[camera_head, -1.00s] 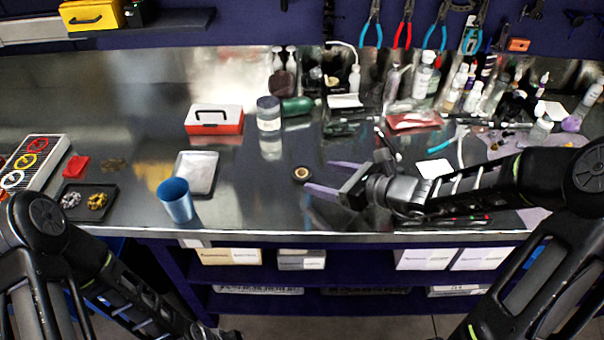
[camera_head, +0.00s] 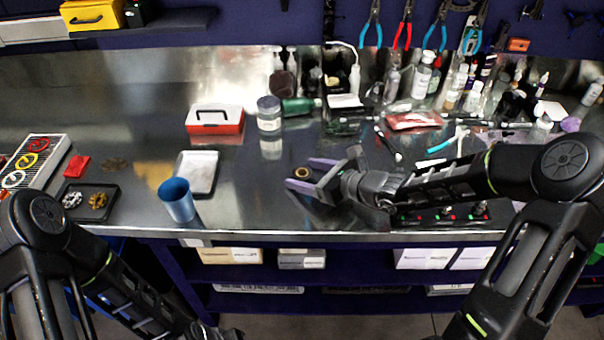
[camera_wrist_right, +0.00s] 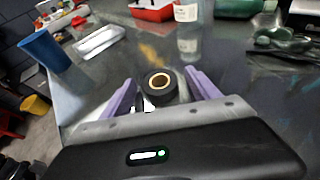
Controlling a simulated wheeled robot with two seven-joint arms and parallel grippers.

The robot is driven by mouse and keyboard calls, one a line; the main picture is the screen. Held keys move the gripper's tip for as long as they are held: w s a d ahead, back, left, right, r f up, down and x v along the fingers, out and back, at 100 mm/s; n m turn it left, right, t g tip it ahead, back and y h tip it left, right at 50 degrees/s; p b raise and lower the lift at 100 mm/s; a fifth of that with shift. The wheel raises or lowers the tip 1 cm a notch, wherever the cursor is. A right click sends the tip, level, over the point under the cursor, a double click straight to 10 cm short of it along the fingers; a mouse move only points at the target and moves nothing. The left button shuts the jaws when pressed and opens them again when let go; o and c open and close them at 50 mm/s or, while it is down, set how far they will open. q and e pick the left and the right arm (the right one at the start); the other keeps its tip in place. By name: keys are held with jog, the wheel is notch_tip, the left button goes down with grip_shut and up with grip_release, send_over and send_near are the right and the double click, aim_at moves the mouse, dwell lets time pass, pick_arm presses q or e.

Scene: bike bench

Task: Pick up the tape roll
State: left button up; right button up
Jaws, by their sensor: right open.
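The tape roll (camera_head: 302,173) is a small black ring with a tan core, lying flat on the metal bench top. In the right wrist view the tape roll (camera_wrist_right: 159,87) sits between the two purple fingers of my right gripper (camera_wrist_right: 160,92), with a gap on both sides. In the head view my right gripper (camera_head: 304,174) is open, its fingers pointing left around the roll. The near finger partly covers the roll's lower edge. My left arm is at the lower left; its gripper is not clearly visible.
A blue cup (camera_head: 177,201) and a white tray (camera_head: 197,173) stand left of the roll. A red and white box (camera_head: 214,120) and a jar (camera_head: 269,114) are behind it. A power strip (camera_head: 440,217) lies right, under my right arm. Bottles crowd the back right.

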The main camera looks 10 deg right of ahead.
aim_at(307, 175)
jog(key=shift+c, duration=0.5)
jog(key=c, duration=1.3)
jog(key=shift+r, duration=0.1)
notch_tip(307, 175, up, 10)
jog(key=shift+p, duration=0.5)
